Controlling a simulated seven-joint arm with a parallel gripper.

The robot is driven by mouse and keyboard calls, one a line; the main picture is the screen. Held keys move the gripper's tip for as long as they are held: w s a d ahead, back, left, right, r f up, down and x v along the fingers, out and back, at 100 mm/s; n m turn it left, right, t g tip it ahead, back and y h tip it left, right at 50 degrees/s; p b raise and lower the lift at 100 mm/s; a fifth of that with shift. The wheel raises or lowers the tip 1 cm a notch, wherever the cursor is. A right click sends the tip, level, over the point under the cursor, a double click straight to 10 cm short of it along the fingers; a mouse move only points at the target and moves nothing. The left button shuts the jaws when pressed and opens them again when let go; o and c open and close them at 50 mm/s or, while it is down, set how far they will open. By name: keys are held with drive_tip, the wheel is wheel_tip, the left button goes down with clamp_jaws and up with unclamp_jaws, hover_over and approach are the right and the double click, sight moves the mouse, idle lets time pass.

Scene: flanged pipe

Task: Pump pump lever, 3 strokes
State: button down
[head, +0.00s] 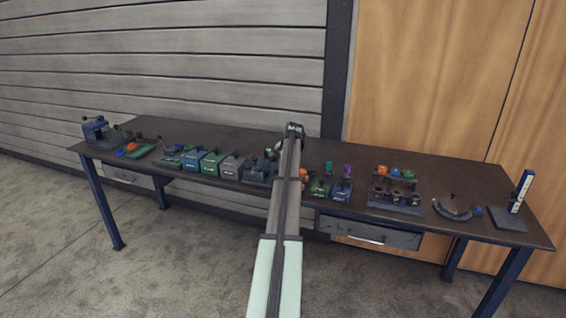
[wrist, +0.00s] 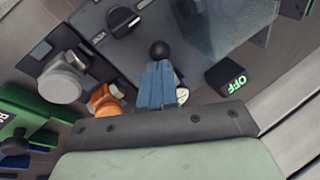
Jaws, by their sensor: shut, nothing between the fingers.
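My gripper (head: 294,128) is over the middle of the workbench in the head view, at the end of my outstretched arm. In the wrist view its blue fingers (wrist: 157,84) are together, with nothing seen between them. A black ball knob (wrist: 160,50) shows right at the fingertips. It may be the end of the pump lever, but its shaft is hidden, and I cannot tell whether the fingers touch it. My arm covers this part of the bench in the head view.
Around the gripper are a dark box with a rotary knob (wrist: 122,18), a block marked OFF (wrist: 226,82), a grey round part (wrist: 62,82), an orange part (wrist: 105,100) and a green device (wrist: 22,118). The workbench (head: 450,165) holds several other devices in a row.

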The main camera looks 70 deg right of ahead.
drive_tip(key=shift+f, duration=0.15)
drive_tip(key=r, duration=0.1)
drive_tip(key=s+d+r, duration=0.2)
drive_tip(key=shift+r, duration=0.15)
drive_tip(key=a+v, duration=0.1)
drive_tip(key=v, duration=0.9)
idle(0.6)
